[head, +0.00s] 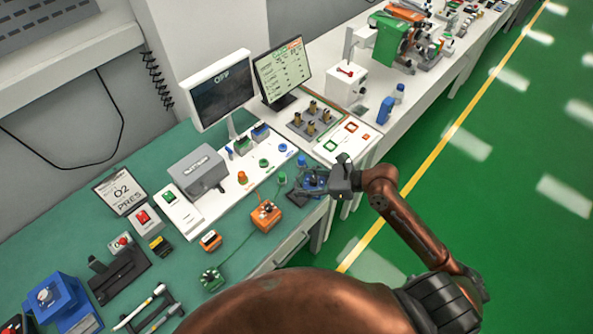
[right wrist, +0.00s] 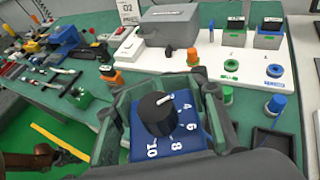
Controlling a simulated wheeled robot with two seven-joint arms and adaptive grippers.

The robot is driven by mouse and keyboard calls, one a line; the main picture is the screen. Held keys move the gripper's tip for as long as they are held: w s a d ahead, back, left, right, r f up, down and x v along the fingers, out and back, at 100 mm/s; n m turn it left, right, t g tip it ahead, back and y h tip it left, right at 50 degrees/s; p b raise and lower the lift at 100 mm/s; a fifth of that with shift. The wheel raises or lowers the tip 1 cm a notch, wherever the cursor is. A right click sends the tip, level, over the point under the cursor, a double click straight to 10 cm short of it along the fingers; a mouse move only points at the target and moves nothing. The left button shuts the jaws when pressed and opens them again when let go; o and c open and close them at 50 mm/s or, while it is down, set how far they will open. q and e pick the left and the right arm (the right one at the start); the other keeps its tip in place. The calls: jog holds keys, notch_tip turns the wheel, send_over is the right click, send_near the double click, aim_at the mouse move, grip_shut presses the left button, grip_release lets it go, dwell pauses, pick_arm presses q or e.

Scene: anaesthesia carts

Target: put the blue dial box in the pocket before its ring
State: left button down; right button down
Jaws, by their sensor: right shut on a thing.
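The blue dial box (right wrist: 180,143) has a black knob with a white pointer and white numbers. My right gripper (right wrist: 163,115) is shut on it, with a finger on either side; in the head view the gripper (head: 325,181) is over the table's right edge, partly covering the box (head: 312,178). The white board (head: 222,192) carries a green ring (head: 263,162) and a blue ring (head: 282,147), which also shows in the right wrist view (right wrist: 275,70), ahead of the box and to its right. My left gripper is out of view.
A green peg (right wrist: 227,95) and a blue peg (right wrist: 277,104) stand between the held box and the board. A dark tray (right wrist: 266,144) lies to the right. An orange box (head: 266,215) sits left of my right gripper. Monitors (head: 221,90) stand behind.

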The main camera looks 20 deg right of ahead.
aim_at(304, 163)
jog(key=w+d+f+m+t+h+p, duration=0.1)
jog(key=w+d+f+m+p, duration=0.1)
jog(key=w+d+f+p, duration=0.2)
jog(key=w+d+f+m+t+h+p, duration=0.2)
jog(key=w+d+f+p, duration=0.2)
jog(key=w+f, duration=0.2)
jog(key=w+d+f+m+t+h+p, duration=0.1)
jog(key=w+d+f+h+p, duration=0.1)
jog(key=w+d+f+p, duration=0.2)
jog(key=shift+w+f+m, duration=0.4)
jog(key=shift+w, duration=0.25)
jog(key=shift+w+d+f, duration=0.15)
jog(key=shift+d+f, duration=0.05)
jog(key=shift+d, duration=0.05)
jog(key=shift+f+b, duration=0.75)
jog(key=shift+f, duration=0.9)
